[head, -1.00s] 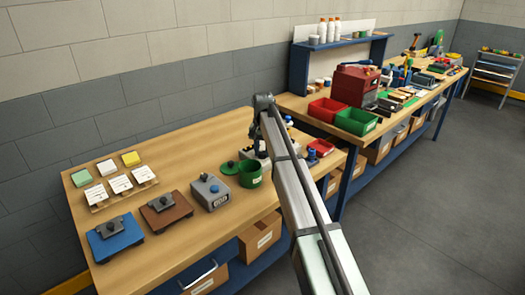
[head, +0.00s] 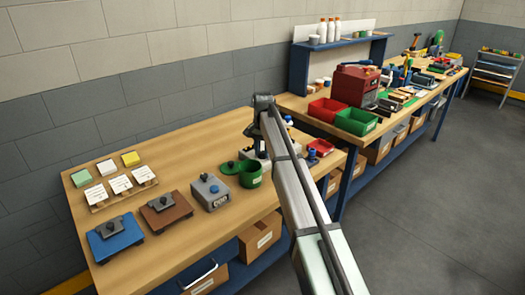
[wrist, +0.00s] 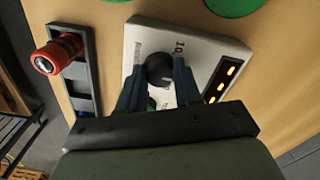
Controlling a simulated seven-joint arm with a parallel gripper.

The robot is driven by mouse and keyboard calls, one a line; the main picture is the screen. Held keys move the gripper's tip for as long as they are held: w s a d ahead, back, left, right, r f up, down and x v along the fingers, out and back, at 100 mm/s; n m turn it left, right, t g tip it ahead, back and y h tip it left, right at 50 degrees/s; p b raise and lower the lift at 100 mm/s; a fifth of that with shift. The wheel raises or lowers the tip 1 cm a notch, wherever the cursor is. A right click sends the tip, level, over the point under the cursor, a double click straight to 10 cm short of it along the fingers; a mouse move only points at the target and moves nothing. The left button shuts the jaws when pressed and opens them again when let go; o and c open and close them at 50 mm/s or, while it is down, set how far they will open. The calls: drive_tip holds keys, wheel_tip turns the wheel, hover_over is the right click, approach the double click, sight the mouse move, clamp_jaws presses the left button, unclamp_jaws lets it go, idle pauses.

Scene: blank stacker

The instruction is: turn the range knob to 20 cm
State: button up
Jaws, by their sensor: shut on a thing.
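The range knob (wrist: 156,68) is a round black knob on a white box (wrist: 205,42), seen in the wrist view. A small pale mark shows on its face. My gripper (wrist: 160,78) is shut on the knob, one dark blue finger on each side of it. Printed labels run beside the knob, one starting with "10"; the rest is too small or turned to read, so I cannot tell the setting. Several orange lights (wrist: 226,86) glow in a dark strip on the box. In the head view my arm hides the knob and my gripper.
A dark holder (wrist: 76,92) with a red and black cylinder (wrist: 58,53) lies left of the box in the wrist view.

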sight(263, 152)
drive_tip(key=o, duration=1)
drive_tip(key=shift+o, duration=0.2)
wheel_tip(263, 152, up, 14)
drive_tip(key=shift+f, duration=0.1)
